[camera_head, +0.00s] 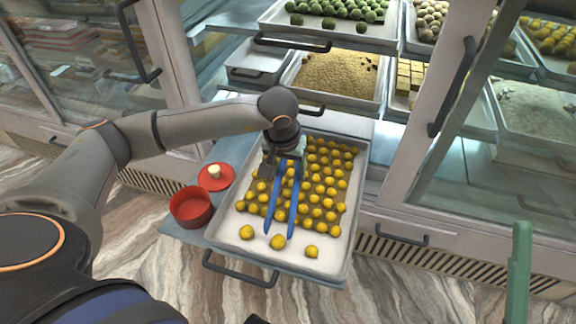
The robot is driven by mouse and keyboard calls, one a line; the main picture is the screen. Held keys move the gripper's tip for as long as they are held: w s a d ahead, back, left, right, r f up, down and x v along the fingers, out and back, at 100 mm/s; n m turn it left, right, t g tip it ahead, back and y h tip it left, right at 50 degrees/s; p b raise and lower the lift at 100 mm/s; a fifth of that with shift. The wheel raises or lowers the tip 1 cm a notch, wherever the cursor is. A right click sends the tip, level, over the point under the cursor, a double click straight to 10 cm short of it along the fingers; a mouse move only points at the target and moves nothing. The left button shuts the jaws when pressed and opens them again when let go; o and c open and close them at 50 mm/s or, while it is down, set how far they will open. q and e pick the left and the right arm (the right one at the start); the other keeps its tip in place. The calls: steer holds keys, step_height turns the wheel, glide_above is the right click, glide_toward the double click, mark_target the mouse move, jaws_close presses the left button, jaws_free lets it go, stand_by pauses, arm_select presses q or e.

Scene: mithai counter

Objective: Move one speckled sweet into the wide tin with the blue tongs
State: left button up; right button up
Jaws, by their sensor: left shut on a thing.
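My left gripper (284,158) is shut on the blue tongs (279,200), which point down over a white tray (227,229). The two tong arms are spread apart. Their tips appear just behind and to either side of one yellow-orange round sweet (277,242); I cannot tell whether they touch it. Two more such sweets lie apart at the tray's front, one on the left (246,232) and one on the right (311,252). Many more sit in rows behind. Speckles are too small to make out. An open red tin (190,208) stands left of the tray. My right gripper is out of view.
A red lid (215,178) with a pale knob lies behind the tin. Glass cabinets stand on both sides, with an open-looking door frame (452,90) at right. Shelves of sweet trays are behind. A green object (518,275) shows at the lower right.

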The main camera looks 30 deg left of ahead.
arm_select(q)
steer(key=shift+s+b+x, duration=0.2)
steer(key=shift+b+x, duration=0.5)
steer(key=shift+x, duration=0.3)
steer(key=shift+s+b+x, duration=0.25)
steer(key=shift+b+x, duration=0.45)
steer(key=shift+x, duration=0.3)
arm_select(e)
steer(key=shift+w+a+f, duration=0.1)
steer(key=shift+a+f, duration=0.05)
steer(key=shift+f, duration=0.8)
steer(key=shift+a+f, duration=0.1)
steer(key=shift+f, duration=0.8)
arm_select(q)
steer(key=shift+f, duration=0.1)
jaws_close()
steer(key=w+p+v, duration=0.2)
steer(key=p+v, duration=0.6)
steer(key=v, duration=0.3)
steer(key=shift+w+r, duration=0.25)
steer(key=shift+r, duration=0.45)
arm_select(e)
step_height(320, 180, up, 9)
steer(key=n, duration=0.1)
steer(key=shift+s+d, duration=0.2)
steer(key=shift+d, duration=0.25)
arm_select(q)
steer(key=shift+a, duration=0.1)
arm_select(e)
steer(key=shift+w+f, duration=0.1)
